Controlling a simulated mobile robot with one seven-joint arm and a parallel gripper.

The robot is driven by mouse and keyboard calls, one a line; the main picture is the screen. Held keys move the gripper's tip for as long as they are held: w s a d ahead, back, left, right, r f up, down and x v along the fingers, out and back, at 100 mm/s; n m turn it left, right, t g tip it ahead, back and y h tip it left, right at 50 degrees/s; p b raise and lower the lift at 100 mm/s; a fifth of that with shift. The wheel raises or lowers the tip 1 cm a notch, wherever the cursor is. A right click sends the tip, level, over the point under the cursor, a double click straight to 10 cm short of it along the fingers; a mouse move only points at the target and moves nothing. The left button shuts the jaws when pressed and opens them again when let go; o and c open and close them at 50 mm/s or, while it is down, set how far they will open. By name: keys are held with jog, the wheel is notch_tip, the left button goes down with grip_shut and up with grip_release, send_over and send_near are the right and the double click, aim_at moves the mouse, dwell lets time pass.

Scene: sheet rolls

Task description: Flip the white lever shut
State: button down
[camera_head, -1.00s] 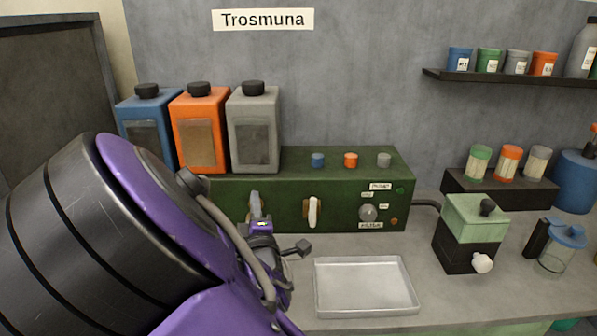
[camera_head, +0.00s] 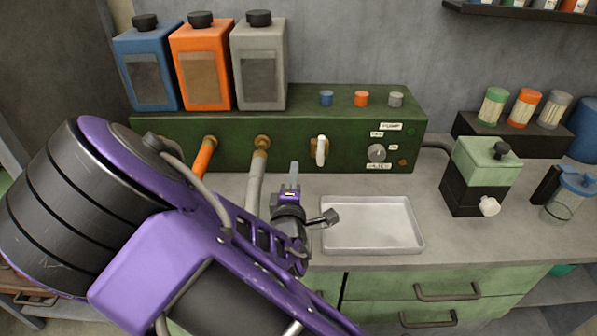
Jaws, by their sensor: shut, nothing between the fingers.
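The white lever (camera_head: 320,151) is a short stubby handle on a brass mount, on the front of the green box (camera_head: 225,141). It looks short in the head view, and I cannot tell its exact tilt. Left of it, a grey lever (camera_head: 256,178) and an orange lever (camera_head: 203,158) extend from brass mounts towards the counter. My gripper (camera_head: 293,174) is below and left of the white lever, in front of the box, with its fingers pointing up. Its fingers are together and empty. It appears apart from the white lever. My arm covers part of the counter.
A white tray (camera_head: 372,246) lies on the counter right of my gripper. A green and black device (camera_head: 480,172) stands at right. Bare counter lies between tray and device.

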aim_at(321, 146)
jog(key=w+d, duration=0.4)
jog(key=w, duration=0.4)
jog(key=shift+d+b, duration=0.15)
jog(key=shift+b, duration=0.15)
jog(key=shift+m, duration=0.3)
jog(key=shift+d+m, duration=0.1)
jog(key=shift+m, duration=0.2)
